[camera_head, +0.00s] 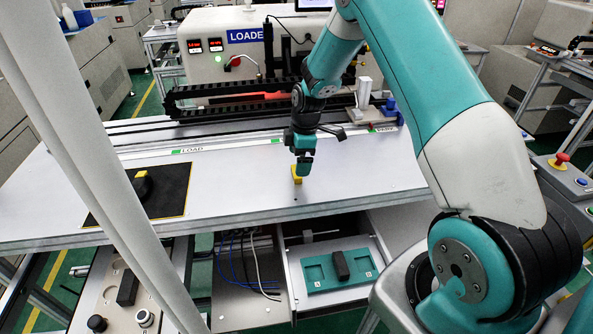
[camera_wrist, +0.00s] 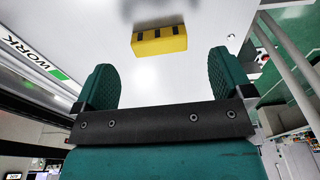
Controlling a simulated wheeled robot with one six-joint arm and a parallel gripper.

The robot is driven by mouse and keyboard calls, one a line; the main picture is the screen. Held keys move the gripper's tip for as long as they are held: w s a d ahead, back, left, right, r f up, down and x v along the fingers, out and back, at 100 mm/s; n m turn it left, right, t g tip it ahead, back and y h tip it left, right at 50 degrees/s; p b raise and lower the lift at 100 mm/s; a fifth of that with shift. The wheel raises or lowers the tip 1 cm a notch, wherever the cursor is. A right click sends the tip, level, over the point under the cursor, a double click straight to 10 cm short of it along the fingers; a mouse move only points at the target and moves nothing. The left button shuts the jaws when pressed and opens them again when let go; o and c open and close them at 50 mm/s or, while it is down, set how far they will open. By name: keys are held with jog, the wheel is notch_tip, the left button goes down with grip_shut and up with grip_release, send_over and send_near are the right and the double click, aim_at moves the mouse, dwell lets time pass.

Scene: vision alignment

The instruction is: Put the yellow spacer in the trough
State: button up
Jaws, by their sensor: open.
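The yellow spacer (camera_head: 297,174) stands on the white table near its front edge. In the wrist view it is a yellow block (camera_wrist: 159,42) with dark marks along one side, lying just beyond the fingertips. My gripper (camera_head: 303,167) points down right above the spacer. In the wrist view my gripper (camera_wrist: 161,72) has its two teal fingers wide apart with nothing between them. I cannot tell for certain which thing is the trough.
A black mat (camera_head: 165,203) with a dark and yellow piece (camera_head: 143,185) lies at left on the table. Below the front edge, an open drawer holds a teal tray (camera_head: 316,282) with a black block (camera_head: 340,265). A fixture (camera_head: 365,115) stands behind at right.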

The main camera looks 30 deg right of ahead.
jog(key=shift+w+a+f+p, duration=0.15)
jog(key=shift+f+p, duration=0.4)
jog(key=shift+f, duration=0.55)
jog(key=shift+w+a+f+p, duration=0.15)
jog(key=shift+f+p, duration=0.35)
jog(key=shift+f, duration=0.6)
jog(key=shift+s, duration=0.1)
jog(key=c, duration=1.1)
jog(key=shift+o, duration=0.2)
jog(key=shift+r, duration=0.1)
